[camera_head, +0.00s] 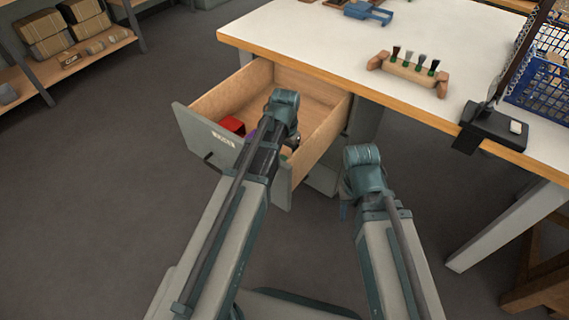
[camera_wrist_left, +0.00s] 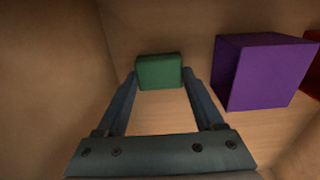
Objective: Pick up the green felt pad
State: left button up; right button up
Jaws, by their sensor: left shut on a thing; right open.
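The green felt pad (camera_wrist_left: 159,72) is a small green block in the left wrist view, between the fingertips of my left gripper (camera_wrist_left: 160,82). The left gripper is shut on it, inside the open drawer (camera_head: 203,137). In the head view a sliver of green (camera_head: 286,155) shows beside my left arm, which hides most of that gripper. A purple block (camera_wrist_left: 262,72) sits just right of the pad in the wrist view. My right gripper (camera_head: 345,208) is open and empty, outside the drawer and in front of the table; its fingers show only partly.
A red block (camera_head: 232,125) lies in the drawer, and its edge shows in the wrist view. The drawer walls stand close around the left gripper. The white table (camera_head: 300,40) holds a wooden brush rack (camera_head: 412,75), a blue tool (camera_head: 368,13) and a blue crate (camera_head: 545,85).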

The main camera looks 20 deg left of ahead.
pick_arm(q)
jog(key=shift+c, duration=1.4)
jog(key=shift+r, duration=0.1)
notch_tip(320, 180, up, 10)
jog(key=p, duration=1)
jog(key=o, duration=0.7)
jog(key=c, duration=0.6)
jog(key=shift+o, duration=0.2)
notch_tip(320, 180, up, 18)
jog(key=r+p, duration=0.1)
jog(key=p, duration=1.8)
send_over(285, 160)
jog(key=shift+d+f+b, duration=0.1)
jog(key=shift+f+b, duration=0.2)
jog(key=shift+f, duration=0.1)
